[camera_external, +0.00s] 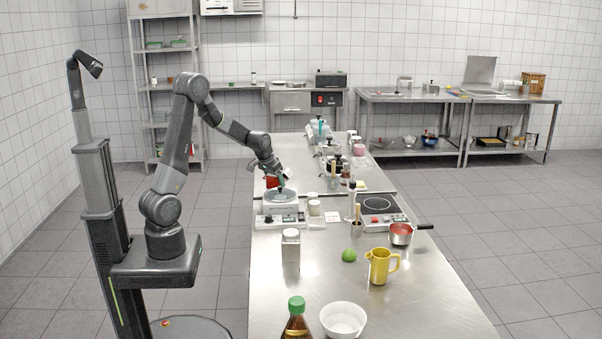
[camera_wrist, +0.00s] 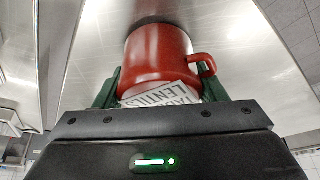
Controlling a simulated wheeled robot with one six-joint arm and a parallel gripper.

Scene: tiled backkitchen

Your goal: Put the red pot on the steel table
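A red pot (camera_wrist: 158,58) with a small side handle fills the upper middle of the wrist view, between the two green fingers of my gripper (camera_wrist: 160,88). A white label reading "LENTILS" (camera_wrist: 168,94) shows at its lower edge. In the external view, my gripper (camera_external: 282,184) points down over the white scale (camera_external: 281,212), with a red patch of the pot (camera_external: 272,181) beside the fingers. The pot's lower part is hard to make out there. I cannot tell whether the fingers grip it. The long steel table (camera_external: 425,290) runs below.
A red saucepan (camera_external: 400,234) stands by the hob (camera_external: 379,206). A yellow jug (camera_external: 381,267), green lime (camera_external: 349,255), white bowl (camera_external: 343,320), bottle (camera_external: 296,322) and shaker (camera_external: 290,250) stand nearer. The table's near right part is clear.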

